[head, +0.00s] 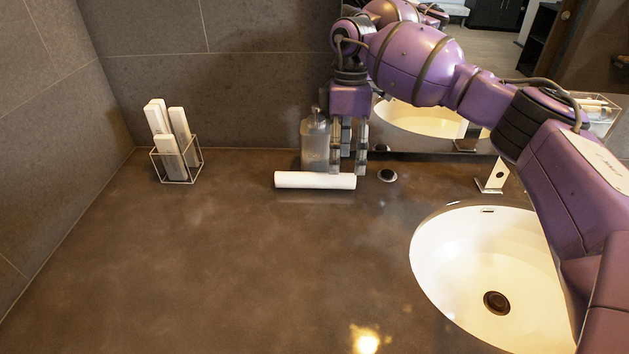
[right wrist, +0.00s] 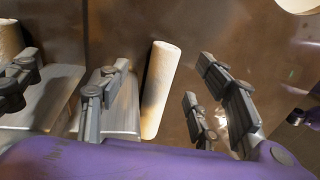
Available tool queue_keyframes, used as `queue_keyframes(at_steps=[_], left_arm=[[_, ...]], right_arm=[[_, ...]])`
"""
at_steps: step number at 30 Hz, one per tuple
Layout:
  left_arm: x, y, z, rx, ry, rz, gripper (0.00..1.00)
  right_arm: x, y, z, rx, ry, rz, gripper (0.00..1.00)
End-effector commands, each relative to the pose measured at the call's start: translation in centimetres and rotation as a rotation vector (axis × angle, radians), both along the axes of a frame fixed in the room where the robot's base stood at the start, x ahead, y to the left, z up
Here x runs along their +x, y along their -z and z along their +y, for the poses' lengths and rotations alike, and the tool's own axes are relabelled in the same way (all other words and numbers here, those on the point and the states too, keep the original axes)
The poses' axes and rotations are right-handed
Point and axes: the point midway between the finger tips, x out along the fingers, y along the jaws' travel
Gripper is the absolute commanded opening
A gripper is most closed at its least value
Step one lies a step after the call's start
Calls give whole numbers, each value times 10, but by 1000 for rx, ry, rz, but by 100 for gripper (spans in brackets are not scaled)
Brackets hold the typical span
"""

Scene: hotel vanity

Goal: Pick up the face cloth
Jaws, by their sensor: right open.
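The face cloth (head: 315,180) is a white roll lying on the brown countertop near the back wall, in front of a soap dispenser. My right gripper (head: 349,170) points down just behind the right end of the roll, beside the dispenser. It is open and empty. In the right wrist view the roll (right wrist: 160,85) shows between the spread fingers (right wrist: 160,66), beyond the purple palm. I cannot tell whether a finger touches the roll. My left gripper is not in view.
The grey soap dispenser (head: 315,142) stands close to the right gripper's left side. A wire holder (head: 183,176) with white sticks stands at the back left. A round drain knob (head: 387,175), a faucet (head: 493,179) and a white sink (head: 445,250) are at right. The front-left countertop is clear.

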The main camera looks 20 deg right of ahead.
Motion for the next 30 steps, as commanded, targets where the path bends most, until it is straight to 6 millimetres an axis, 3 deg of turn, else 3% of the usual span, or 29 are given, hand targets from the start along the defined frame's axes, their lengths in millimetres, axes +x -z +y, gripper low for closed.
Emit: queue_keyframes(at_steps=[10, 20, 30], left_arm=[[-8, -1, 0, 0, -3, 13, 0], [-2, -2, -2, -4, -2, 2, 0], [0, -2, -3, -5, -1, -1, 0]], right_arm=[[-12, 45, 7, 1, -2, -1, 59], [-13, 51, 8, 1, -2, -1, 58], [-13, 50, 8, 1, -2, -1, 14]])
